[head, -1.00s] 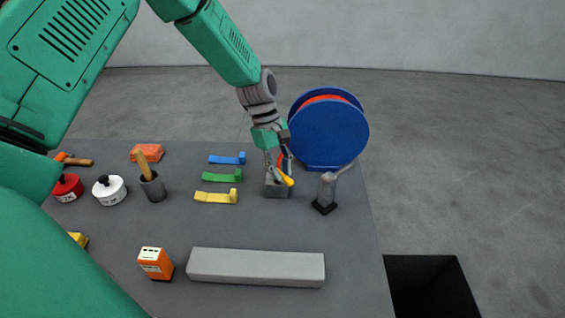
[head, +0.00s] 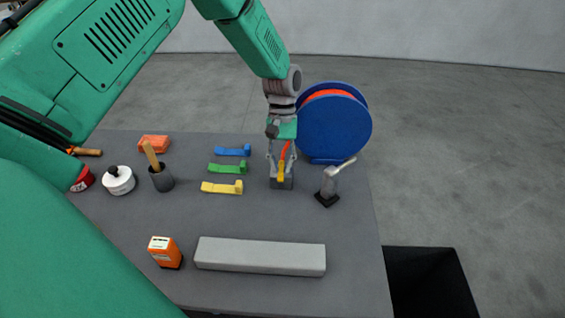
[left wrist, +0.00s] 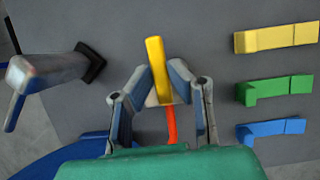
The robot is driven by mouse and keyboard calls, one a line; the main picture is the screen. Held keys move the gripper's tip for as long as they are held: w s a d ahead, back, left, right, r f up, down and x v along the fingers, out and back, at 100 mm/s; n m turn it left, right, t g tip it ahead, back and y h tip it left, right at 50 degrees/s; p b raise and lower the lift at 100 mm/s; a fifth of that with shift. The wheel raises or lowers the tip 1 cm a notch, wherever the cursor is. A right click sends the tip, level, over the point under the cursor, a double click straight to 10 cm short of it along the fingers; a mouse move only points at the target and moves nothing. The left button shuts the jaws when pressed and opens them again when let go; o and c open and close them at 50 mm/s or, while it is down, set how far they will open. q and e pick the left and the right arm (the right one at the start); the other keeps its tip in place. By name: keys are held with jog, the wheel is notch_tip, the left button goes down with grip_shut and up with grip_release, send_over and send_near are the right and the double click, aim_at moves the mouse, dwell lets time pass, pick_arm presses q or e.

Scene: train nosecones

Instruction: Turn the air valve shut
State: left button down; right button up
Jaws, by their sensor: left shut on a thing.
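My right gripper is not in view.
A blue hose reel (head: 334,124) stands close behind the valve. Blue, green and yellow brackets (head: 222,187) lie left. A long grey bar (head: 260,256) lies in front. A black bin (head: 430,283) is beyond the table's right edge.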

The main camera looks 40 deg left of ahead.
pick_arm(q)
jog(key=shift+f+m, duration=0.1)
jog(key=shift+m, duration=0.2)
jog(key=c, duration=1.5)
grip_release()
jog(key=shift+c, duration=0.2)
jog(key=shift+w+a, duration=0.1)
jog(key=shift+w, duration=0.05)
jog(key=v, duration=1.1)
jog(key=shift+w+r, duration=0.3)
jog(key=shift+r, duration=0.05)
